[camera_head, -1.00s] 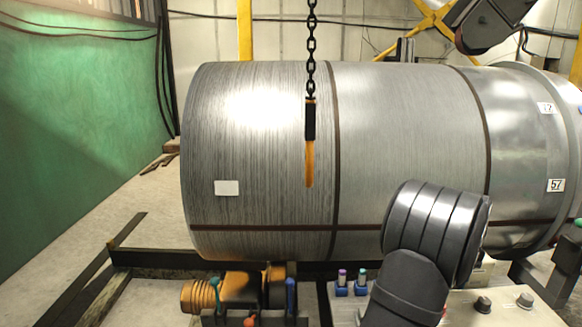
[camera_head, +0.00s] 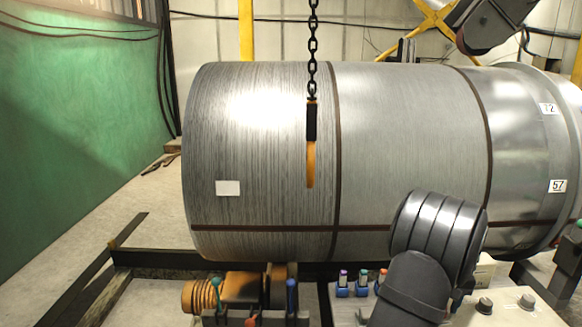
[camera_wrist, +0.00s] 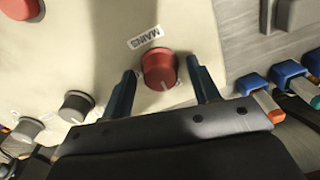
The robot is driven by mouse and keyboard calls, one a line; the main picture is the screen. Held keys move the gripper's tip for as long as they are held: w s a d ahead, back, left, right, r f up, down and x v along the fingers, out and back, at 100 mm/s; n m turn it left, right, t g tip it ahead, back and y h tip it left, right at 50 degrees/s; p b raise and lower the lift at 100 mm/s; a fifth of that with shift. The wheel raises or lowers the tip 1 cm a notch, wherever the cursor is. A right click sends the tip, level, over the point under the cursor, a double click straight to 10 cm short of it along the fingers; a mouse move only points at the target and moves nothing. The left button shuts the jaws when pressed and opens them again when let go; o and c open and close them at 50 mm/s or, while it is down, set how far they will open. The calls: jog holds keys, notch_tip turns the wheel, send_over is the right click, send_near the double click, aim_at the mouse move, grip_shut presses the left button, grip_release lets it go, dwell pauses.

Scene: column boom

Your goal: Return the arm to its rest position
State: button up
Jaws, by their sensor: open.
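My gripper (camera_wrist: 161,65) is open in the wrist view, with one dark blue finger on each side of a red knob (camera_wrist: 158,70). The knob has a pale pointer line and sits on a cream panel beside a label reading MAINS (camera_wrist: 145,37). The fingers appear apart from the knob; how far above the panel they are, I cannot tell. In the head view my dark grey arm stands at the lower right over the cream panel (camera_head: 515,308), and my gripper is hidden there.
Grey knobs (camera_wrist: 76,106) and another red control (camera_wrist: 18,8) share the panel.

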notch_tip(320, 180, up, 18)
notch_tip(320, 180, down, 18)
jog(key=shift+r, duration=0.1)
jog(key=shift+f, duration=0.2)
jog(key=m, duration=0.8)
jog(key=shift+r, duration=0.1)
jog(key=m, duration=0.4)
jog(key=shift+m, duration=2.5)
